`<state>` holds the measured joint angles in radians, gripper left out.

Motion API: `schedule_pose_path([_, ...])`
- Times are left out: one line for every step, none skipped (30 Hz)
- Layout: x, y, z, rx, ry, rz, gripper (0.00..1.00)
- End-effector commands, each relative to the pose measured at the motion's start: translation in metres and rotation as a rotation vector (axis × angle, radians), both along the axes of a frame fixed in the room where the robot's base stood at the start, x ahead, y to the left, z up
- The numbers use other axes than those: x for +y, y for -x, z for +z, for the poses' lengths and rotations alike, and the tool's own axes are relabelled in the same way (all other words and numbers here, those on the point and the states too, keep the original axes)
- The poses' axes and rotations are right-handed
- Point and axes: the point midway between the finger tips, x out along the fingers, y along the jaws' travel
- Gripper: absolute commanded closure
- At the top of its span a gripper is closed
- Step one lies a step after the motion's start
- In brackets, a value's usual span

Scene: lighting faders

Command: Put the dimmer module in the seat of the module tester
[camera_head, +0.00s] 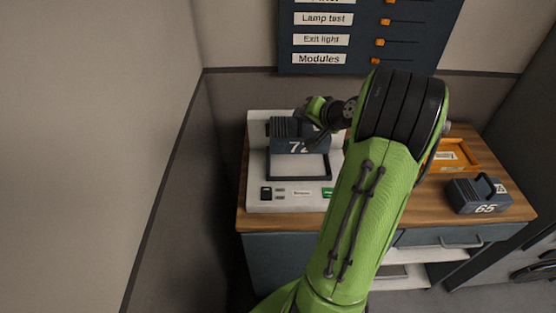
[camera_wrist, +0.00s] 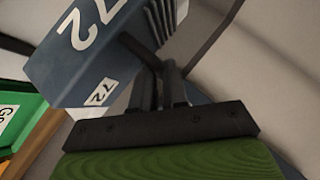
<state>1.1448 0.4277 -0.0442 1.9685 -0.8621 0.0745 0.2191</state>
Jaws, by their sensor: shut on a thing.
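A dark blue-grey dimmer module (camera_head: 285,146) marked 72 is in my gripper (camera_head: 318,136), over the back part of the module tester. The tester (camera_head: 255,166) is a white unit with a dark-framed, pale seat (camera_head: 298,167) in front of the module. The module looks raised above the tester, but I cannot tell the exact gap. In the wrist view, the module (camera_wrist: 115,62) shows its 72 labels, and my gripper (camera_wrist: 165,82) is shut on its dark handle. My arm hides the right side of the tester.
A second module (camera_head: 470,197) marked 65 stands on the wooden bench (camera_head: 510,207) at right. An orange tray (camera_head: 456,154) lies behind it. A dark panel with sliders (camera_head: 340,40) is on the wall. In the wrist view, a green labelled object (camera_wrist: 25,115) lies at left.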

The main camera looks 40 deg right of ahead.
Motion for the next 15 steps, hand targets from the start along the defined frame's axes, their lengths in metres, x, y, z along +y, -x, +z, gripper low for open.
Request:
schedule_pose_path([0.000, 0.000, -0.011, 0.000, -0.003, -0.001, 1.00])
schedule_pose_path([0.000, 0.000, -0.018, 0.000, -0.005, -0.002, 1.00])
schedule_pose_path([0.000, 0.000, -0.028, 0.001, -0.004, -0.001, 1.00])
schedule_pose_path([0.000, 0.000, -0.035, 0.000, -0.006, -0.001, 1.00])
schedule_pose_path([0.000, 0.000, -0.041, -0.001, -0.005, 0.000, 1.00])
schedule_pose_path([0.000, 0.000, -0.048, -0.001, -0.005, 0.000, 1.00])
schedule_pose_path([0.000, 0.000, -0.052, -0.001, -0.004, 0.000, 1.00])
schedule_pose_path([0.000, 0.000, -0.055, -0.002, -0.002, 0.002, 1.00])
schedule_pose_path([0.000, 0.000, -0.058, -0.002, -0.002, 0.002, 1.00])
schedule_pose_path([0.000, 0.000, -0.060, -0.002, -0.002, 0.002, 1.00])
schedule_pose_path([0.000, 0.000, -0.064, -0.003, -0.002, 0.001, 1.00])
schedule_pose_path([0.000, 0.000, -0.069, -0.002, -0.002, 0.002, 1.00])
schedule_pose_path([0.000, 0.000, -0.073, -0.001, -0.003, 0.001, 1.00])
schedule_pose_path([0.000, 0.000, -0.079, -0.001, -0.004, 0.001, 1.00])
schedule_pose_path([0.000, 0.000, -0.086, -0.001, -0.004, 0.000, 1.00])
